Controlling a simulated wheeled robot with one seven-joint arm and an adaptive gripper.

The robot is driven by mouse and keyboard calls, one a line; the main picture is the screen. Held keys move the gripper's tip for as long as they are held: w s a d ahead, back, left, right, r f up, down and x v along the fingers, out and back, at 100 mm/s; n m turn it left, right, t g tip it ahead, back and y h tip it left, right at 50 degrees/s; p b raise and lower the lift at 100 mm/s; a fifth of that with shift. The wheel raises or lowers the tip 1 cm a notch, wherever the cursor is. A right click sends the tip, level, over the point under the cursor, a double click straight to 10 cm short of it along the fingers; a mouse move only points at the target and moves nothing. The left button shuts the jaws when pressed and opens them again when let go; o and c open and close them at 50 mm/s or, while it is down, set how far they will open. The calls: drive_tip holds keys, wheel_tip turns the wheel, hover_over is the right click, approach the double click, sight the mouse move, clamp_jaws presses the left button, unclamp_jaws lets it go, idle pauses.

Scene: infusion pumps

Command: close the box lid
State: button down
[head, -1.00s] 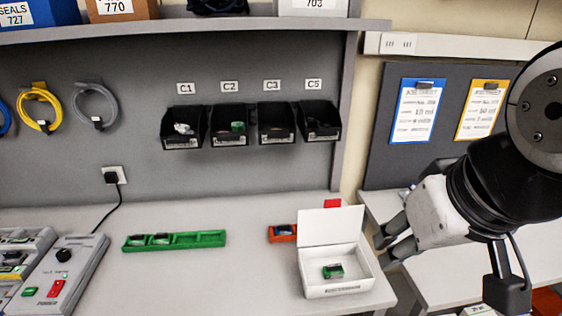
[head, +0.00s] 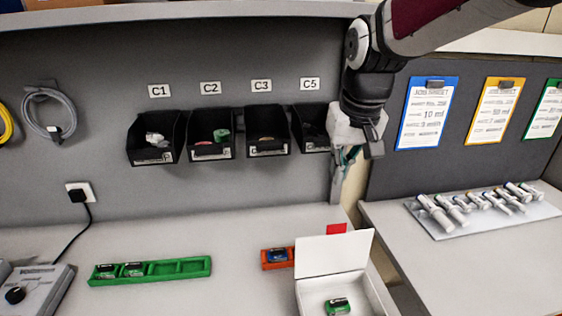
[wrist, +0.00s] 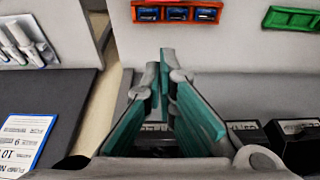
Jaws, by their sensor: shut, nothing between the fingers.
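The white box (head: 366,284) stands near the front right edge of the table, cut off by the bottom of the head view. Its lid (head: 335,252) is open and stands up at the back, leaning slightly. A small green and dark part (head: 338,306) lies inside the box. My gripper (head: 358,165) is raised well above and behind the box, in front of the right end of the bin row. It is shut and empty; its teal finger pads show in the wrist view (wrist: 166,75). The box is not seen in the wrist view.
A green tray (head: 160,271) is farther left. The black bin C5 (head: 314,128) hangs beside my gripper. A side table holds a board of syringes (head: 450,224).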

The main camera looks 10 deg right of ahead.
wheel_tip(320, 180, down, 10)
drive_tip(key=p, duration=0.1)
drive_tip(key=shift+r, duration=0.2)
idle(0.5)
drive_tip(key=shift+s, duration=0.15)
